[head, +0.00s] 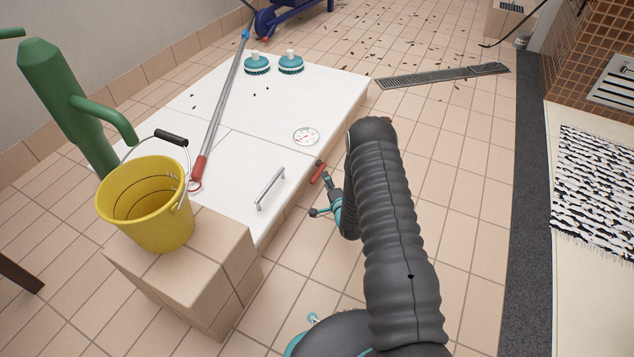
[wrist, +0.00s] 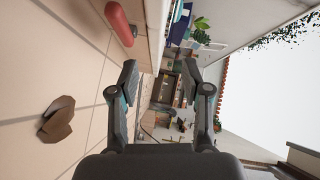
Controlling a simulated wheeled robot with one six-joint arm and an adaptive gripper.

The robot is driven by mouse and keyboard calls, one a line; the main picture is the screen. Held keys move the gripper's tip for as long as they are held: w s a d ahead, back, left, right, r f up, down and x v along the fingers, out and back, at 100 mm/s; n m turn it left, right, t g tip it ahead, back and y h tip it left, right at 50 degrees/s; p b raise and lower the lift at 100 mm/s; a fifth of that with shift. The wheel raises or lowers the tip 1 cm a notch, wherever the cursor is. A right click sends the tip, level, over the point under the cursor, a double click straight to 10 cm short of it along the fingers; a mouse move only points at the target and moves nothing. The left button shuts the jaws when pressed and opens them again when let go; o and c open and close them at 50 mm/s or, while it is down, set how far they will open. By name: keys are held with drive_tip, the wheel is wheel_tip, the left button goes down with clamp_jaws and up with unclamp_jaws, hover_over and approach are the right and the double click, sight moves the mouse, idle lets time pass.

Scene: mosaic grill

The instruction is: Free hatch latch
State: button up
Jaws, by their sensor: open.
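The red latch (head: 318,172) sits on the front side of the low white-topped box, just under the edge of the hatch lid (head: 238,172). The lid has a silver bar handle (head: 270,188) and looks flat and closed. My gripper (head: 320,196) is open and empty beside the box's front side, close to the latch but apart from it. In the wrist view the latch (wrist: 120,22) shows at upper left, outside the open fingers (wrist: 161,82). Nothing is between the fingertips. How the latch is fixed cannot be made out.
A grey pole (head: 226,95) with a red end lies across the white top. A dial (head: 306,136) and two brushes (head: 290,65) are on it. A yellow bucket (head: 150,205) stands on a tiled block (head: 195,270). Tiled floor right of the box is open.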

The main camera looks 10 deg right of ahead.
sight(316, 181)
drive_tip(key=s+f, duration=0.2)
drive_tip(key=s+f+m+t, duration=0.1)
drive_tip(key=s+f, duration=0.1)
drive_tip(key=f, duration=0.1)
drive_tip(key=s+f+m, duration=0.1)
drive_tip(key=s+f, duration=0.1)
drive_tip(key=shift+a+f, duration=0.25)
drive_tip(key=shift+f, duration=0.05)
drive_tip(key=shift+w+f, duration=0.1)
drive_tip(key=w, duration=0.4)
drive_tip(key=w+a+b, duration=0.1)
drive_tip(key=w, duration=0.4)
drive_tip(key=w+a+b, duration=0.1)
drive_tip(key=w, duration=0.3)
drive_tip(key=shift+w+a, duration=0.1)
drive_tip(key=shift+w, duration=0.05)
clamp_jaws()
